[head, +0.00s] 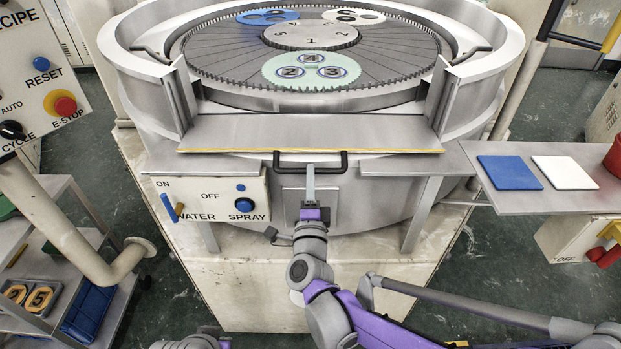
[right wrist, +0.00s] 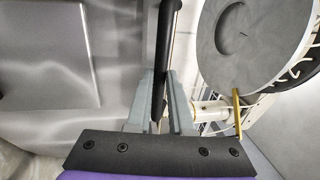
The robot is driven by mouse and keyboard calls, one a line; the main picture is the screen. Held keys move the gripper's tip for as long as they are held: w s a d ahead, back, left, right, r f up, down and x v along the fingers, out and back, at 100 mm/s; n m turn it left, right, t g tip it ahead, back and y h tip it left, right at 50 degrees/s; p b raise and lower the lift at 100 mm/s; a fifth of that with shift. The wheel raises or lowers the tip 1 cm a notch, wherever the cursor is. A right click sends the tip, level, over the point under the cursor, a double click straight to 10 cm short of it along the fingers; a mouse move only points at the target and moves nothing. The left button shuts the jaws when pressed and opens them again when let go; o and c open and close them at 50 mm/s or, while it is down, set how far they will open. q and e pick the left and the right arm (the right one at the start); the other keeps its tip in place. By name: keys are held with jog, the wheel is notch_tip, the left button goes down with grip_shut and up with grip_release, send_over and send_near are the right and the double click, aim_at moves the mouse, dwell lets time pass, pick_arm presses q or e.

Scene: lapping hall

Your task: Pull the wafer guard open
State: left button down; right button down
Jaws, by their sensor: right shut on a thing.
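The wafer guard (head: 310,133) is a flat grey metal panel with a yellowish front edge. It spans the gap in the round machine's rim, its broad face visible from above in the head view. A black bar handle (head: 285,160) sits at its front edge. My right gripper (head: 311,178) reaches up from below and is shut on the middle of this handle. In the right wrist view the black handle (right wrist: 165,50) runs between the two grey fingers of the gripper (right wrist: 163,95). The fingers hide part of the handle. My left gripper does not show.
Behind the guard, the toothed platen (head: 220,65) carries green, blue and white carriers. A switch panel (head: 211,197) is left below the guard. A side shelf (head: 515,193) at right holds blue and white pads. A trolley with trays (head: 90,312) stands at left.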

dwell(0.4)
notch_tip(320, 180, up, 4)
jog(key=shift+r+p, duration=0.15)
jog(key=shift+p, duration=1)
jog(key=c, duration=0.8)
grip_release()
jog(key=shift+s, duration=0.1)
jog(key=s+f+b, duration=0.1)
jog(key=s+f, duration=0.1)
jog(key=s, duration=0.8)
jog(key=shift+s, duration=0.3)
